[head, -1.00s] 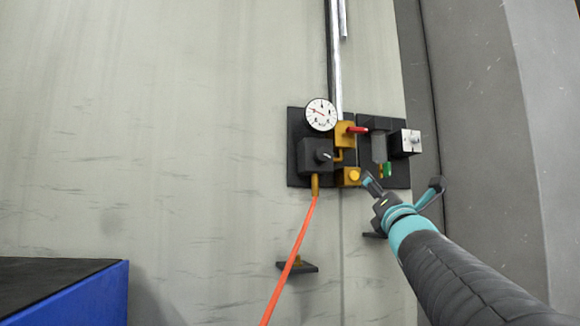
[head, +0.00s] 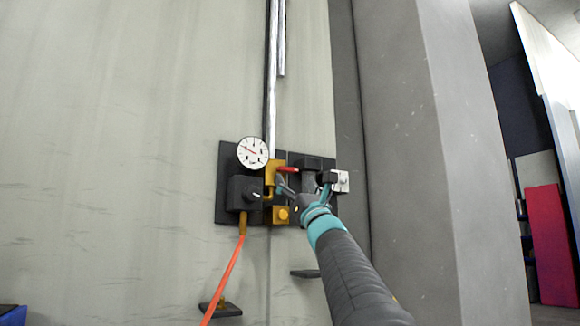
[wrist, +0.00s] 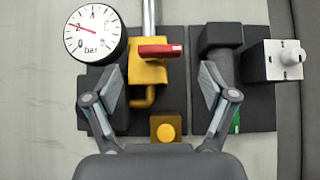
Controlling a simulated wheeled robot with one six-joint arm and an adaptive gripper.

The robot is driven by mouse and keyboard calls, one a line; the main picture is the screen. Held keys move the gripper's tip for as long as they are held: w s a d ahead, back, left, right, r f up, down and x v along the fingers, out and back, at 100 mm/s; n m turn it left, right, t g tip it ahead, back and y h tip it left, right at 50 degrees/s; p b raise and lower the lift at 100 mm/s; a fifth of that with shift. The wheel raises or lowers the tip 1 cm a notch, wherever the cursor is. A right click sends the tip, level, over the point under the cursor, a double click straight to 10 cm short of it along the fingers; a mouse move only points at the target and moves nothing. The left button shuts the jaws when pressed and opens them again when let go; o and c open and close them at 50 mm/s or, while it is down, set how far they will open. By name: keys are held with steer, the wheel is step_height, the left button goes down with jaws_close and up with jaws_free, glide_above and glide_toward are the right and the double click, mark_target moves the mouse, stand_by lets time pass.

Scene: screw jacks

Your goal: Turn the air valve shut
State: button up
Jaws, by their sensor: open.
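The air valve is a yellow body (wrist: 147,72) with a red lever handle (wrist: 160,51), mounted on a dark wall plate below a metal pipe. The lever lies roughly level and points right; in the head view the red lever (head: 288,169) shows just above my gripper. My gripper (head: 303,188) is in front of the plate. In the wrist view my open gripper (wrist: 160,98) has one finger on each side of the yellow valve body, with nothing held. The lever lies ahead between the fingers; I cannot tell the remaining depth.
A round bar gauge (wrist: 95,33) sits upper left of the valve. A yellow button block (wrist: 166,128) is below it. A white box with a knob (wrist: 288,59) stands at right. An orange hose (head: 226,272) hangs down. A small dark ledge (head: 220,309) juts out below.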

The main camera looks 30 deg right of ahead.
mark_target(289, 172)
steer(key=shift+p+x, duration=0.95)
steer(key=shift+x, duration=1.2)
steer(key=c, duration=1.2)
steer(key=shift+o, duration=0.2)
